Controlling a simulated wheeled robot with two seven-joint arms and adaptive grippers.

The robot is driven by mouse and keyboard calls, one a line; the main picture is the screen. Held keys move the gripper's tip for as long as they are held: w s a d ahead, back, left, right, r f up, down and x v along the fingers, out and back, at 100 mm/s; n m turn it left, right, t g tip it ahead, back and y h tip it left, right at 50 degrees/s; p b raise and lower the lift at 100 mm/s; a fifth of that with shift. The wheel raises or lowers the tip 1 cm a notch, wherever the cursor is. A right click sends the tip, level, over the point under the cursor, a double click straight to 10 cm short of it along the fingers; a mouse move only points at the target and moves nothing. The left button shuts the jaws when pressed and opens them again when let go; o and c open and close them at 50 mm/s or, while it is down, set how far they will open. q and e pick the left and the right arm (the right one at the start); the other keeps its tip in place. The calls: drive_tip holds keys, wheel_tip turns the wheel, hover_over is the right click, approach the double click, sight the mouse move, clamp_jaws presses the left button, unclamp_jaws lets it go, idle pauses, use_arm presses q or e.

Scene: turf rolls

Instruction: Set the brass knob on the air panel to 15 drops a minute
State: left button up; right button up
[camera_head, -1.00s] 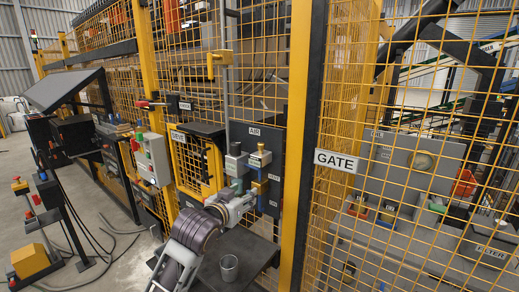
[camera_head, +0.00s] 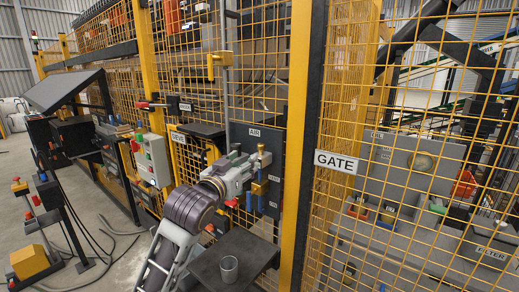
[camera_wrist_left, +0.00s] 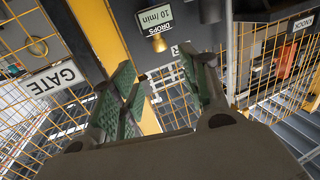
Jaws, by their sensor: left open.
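The air panel (camera_head: 270,140) is a dark plate under an AIR label on the yellow mesh fence. In the left wrist view, its display (camera_wrist_left: 161,20) appears upside down and reads DROPS 10 /min. The brass knob (camera_wrist_left: 158,43) shows just beside the display, beyond the gap between my fingers. In the head view, my left gripper (camera_head: 243,163) is in front of the panel and hides part of its fittings. In the wrist view, the left gripper (camera_wrist_left: 162,80) is open, its green finger pads apart with nothing held. I cannot see contact with the knob.
A dark shelf (camera_head: 236,256) with a clear cup (camera_head: 229,268) sits below my left gripper. A yellow post and the GATE sign (camera_head: 336,161) stand to the right. A grey box with buttons (camera_head: 153,160) is to the left. Yellow mesh surrounds the panel.

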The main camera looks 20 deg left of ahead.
use_arm(q)
drive_tip(key=w, duration=0.1)
approach(260, 148)
drive_tip(key=w, duration=0.3)
drive_tip(key=shift+w+d+r+p, duration=0.15)
drive_tip(key=shift+w+p, duration=0.45)
drive_tip(key=shift+w, duration=1.35)
drive_tip(key=shift+w+d+p, duration=0.2)
drive_tip(key=shift+w+p, duration=0.1)
drive_tip(key=shift+w, duration=1.25)
drive_tip(key=shift+c, duration=0.4)
use_arm(e)
drive_tip(key=shift+s+a+r, duration=0.15)
drive_tip(key=shift+a+r, duration=0.75)
drive_tip(key=shift+a, duration=0.15)
use_arm(q)
clamp_jaws()
